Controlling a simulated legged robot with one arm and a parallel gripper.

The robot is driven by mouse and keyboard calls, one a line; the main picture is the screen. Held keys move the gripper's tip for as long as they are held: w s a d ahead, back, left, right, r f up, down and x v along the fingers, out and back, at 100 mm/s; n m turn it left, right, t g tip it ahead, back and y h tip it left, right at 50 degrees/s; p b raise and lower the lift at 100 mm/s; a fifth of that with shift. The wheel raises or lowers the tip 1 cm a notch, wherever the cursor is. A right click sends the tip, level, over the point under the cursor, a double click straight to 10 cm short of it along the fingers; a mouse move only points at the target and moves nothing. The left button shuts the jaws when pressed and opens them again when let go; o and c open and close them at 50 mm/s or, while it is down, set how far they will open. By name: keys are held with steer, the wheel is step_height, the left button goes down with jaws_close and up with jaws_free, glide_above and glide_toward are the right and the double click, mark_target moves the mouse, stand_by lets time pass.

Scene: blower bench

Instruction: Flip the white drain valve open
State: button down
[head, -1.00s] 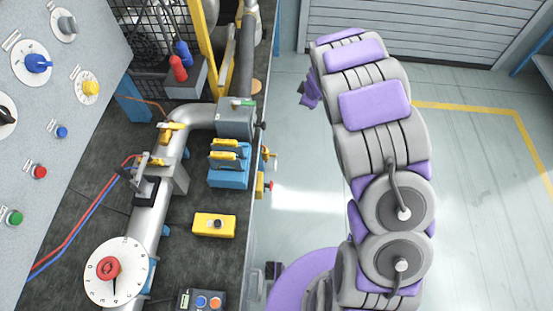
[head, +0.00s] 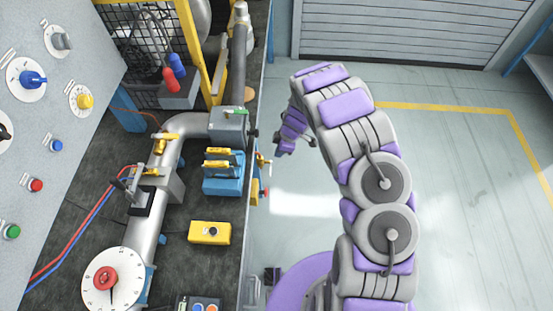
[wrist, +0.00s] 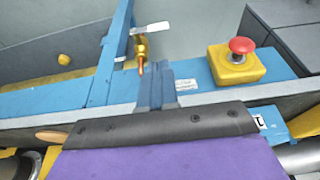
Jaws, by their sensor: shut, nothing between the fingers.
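The drain valve has a flat white lever (wrist: 152,29) on a brass body (wrist: 141,48), with an orange-brown spout below. It sits on the blue bench edge, upper middle of the wrist view. In that view the lever points right, roughly level. In the head view the small brass valve (head: 262,160) sticks out from the bench's right side. My gripper (wrist: 155,74) is shut and empty, its fingers pointing toward the valve from below in the wrist picture; I see no contact with the lever. In the head view my gripper (head: 279,150) is just right of the valve.
A red emergency button (wrist: 241,45) on a yellow box stands right of the valve in the wrist view. In the head view, blue blocks with yellow levers (head: 222,172) and a yellow switch box (head: 210,232) stand on the bench. The floor (head: 460,165) at right is open.

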steer(key=b+x, duration=0.3)
steer(key=x, duration=1)
steer(key=shift+d+f, duration=0.2)
steer(key=shift+d, duration=0.15)
steer(key=shift+a, duration=0.25)
